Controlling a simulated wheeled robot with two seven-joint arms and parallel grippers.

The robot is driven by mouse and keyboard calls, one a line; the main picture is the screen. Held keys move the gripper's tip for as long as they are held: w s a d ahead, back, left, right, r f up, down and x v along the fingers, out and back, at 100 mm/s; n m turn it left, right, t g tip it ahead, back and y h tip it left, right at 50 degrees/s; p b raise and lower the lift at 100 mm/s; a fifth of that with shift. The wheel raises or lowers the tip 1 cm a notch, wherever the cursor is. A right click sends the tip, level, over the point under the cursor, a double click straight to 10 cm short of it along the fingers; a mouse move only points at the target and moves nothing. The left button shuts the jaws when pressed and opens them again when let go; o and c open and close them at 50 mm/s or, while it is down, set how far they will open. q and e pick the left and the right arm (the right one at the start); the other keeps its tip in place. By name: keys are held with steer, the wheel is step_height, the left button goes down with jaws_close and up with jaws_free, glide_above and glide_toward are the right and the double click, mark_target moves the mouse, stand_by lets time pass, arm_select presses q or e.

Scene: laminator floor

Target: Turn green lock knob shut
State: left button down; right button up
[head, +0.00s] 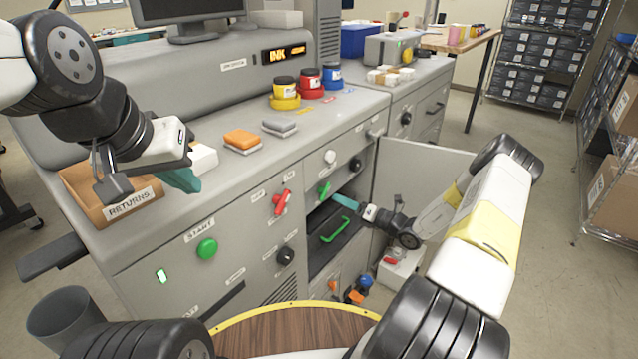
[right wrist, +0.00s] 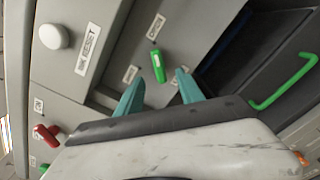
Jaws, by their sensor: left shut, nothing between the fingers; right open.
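In the right wrist view the knob (right wrist: 158,66) sits just beyond and roughly between my right fingertips. My right gripper (head: 347,202) is open, and its teal fingers (right wrist: 157,85) show a gap with nothing held. I cannot tell whether either finger touches the knob. My left gripper (head: 182,179) is shut and empty above the counter, by the returns tray (head: 122,213).
The open bay holds a dark drawer with a green handle (head: 335,229). Its open door (head: 420,172) stands right of my right gripper. A red knob (head: 280,203) and a white knob (head: 330,157) are close to the lock knob. A round wooden table (head: 290,330) stands in front.

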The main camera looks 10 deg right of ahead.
mark_target(326, 193)
steer(key=x, duration=0.6)
steer(key=shift+w+a, duration=0.2)
steer(key=shift+a, duration=0.1)
jaws_close()
